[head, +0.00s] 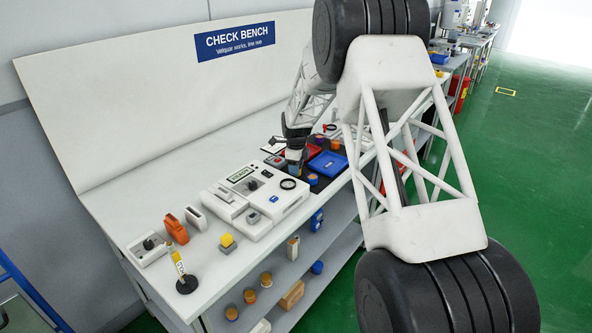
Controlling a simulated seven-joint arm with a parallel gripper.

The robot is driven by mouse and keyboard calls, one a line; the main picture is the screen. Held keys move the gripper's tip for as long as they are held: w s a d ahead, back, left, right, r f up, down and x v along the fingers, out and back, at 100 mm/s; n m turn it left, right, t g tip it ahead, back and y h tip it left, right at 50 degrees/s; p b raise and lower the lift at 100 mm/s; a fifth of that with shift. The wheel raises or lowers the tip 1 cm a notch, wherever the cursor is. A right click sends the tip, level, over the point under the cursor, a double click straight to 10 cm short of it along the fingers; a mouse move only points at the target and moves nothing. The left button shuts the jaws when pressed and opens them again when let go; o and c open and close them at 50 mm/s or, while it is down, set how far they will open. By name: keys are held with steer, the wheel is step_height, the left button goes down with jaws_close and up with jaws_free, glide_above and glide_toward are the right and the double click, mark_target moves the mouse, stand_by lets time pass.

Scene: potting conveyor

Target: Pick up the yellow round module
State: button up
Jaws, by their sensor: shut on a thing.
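My gripper (295,163) is far off in the head view, over the back part of the bench, beside a dark mat. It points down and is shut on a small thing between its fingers. The fingers mostly hide it, and its colour and shape are too small to tell. A small round module (313,179) with an orange top stands on the mat just right of the gripper. I cannot tell which is the yellow round module.
A blue tray (328,163) lies on the mat close to my gripper. A white test device (257,200) stands in front of it. Orange and white blocks and a tester (147,249) stand nearer. Several round modules (250,296) are on the lower shelf. Bare bench lies along the back panel.

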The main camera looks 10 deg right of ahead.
step_height(320, 180, up, 10)
steer(key=shift+f, duration=0.25)
stand_by(0.3)
steer(key=shift+s, duration=0.1)
stand_by(0.5)
steer(key=s, duration=0.5)
steer(key=s+a+r, duration=0.1)
steer(key=s, duration=1)
steer(key=shift+a+r, duration=0.2)
steer(key=shift+a, duration=0.2)
steer(key=s, duration=1.2)
steer(key=shift+s+a+f, duration=0.15)
steer(key=shift+s+f, duration=0.1)
steer(key=shift+f, duration=0.1)
steer(key=shift+w, duration=0.1)
steer(key=shift+w+a+f, duration=0.25)
steer(key=shift+w+a, duration=0.1)
steer(key=shift+w, duration=2.15)
steer(key=shift+w+a+f, duration=0.2)
steer(key=shift+w+a, duration=0.15)
steer(key=shift+w, duration=2.1)
steer(key=shift+w+a+f, duration=0.25)
steer(key=shift+w+a, duration=0.1)
steer(key=shift+w, duration=2.15)
